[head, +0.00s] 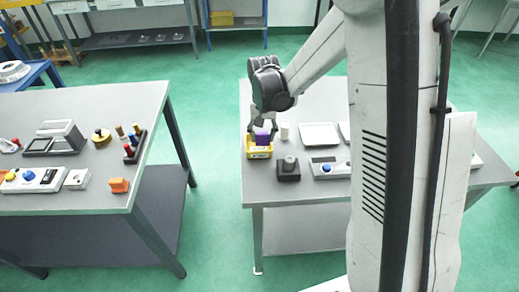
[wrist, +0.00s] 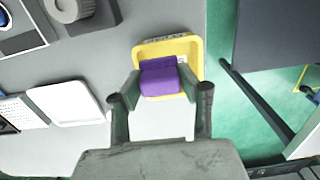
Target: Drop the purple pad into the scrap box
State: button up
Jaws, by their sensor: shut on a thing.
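The purple pad (wrist: 160,78) is a small block held between the two fingertips of my gripper (wrist: 162,90). In the wrist view it overlaps the yellow box (wrist: 193,46), which I take for the scrap box. In the head view my gripper (head: 262,120) points down at the left side of the right-hand table. The purple pad (head: 262,137) shows at its fingertips, directly over the yellow box (head: 259,152). Whether the pad touches the box floor is unclear. The pad and fingers hide part of the box.
A dark block with a round knob (head: 288,169) stands just right of the box. A white cylinder (head: 284,131), a white tray (head: 320,135) and a device with a blue knob (head: 328,168) are nearby. The table's left edge is close to the box. A gap separates the left table (head: 150,100).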

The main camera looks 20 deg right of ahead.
jog(key=shift+f+b, duration=0.3)
jog(key=shift+f, duration=0.65)
jog(key=o, duration=1.2)
jog(key=shift+r, duration=0.1)
notch_tip(320, 180, up, 12)
jog(key=shift+f, duration=0.1)
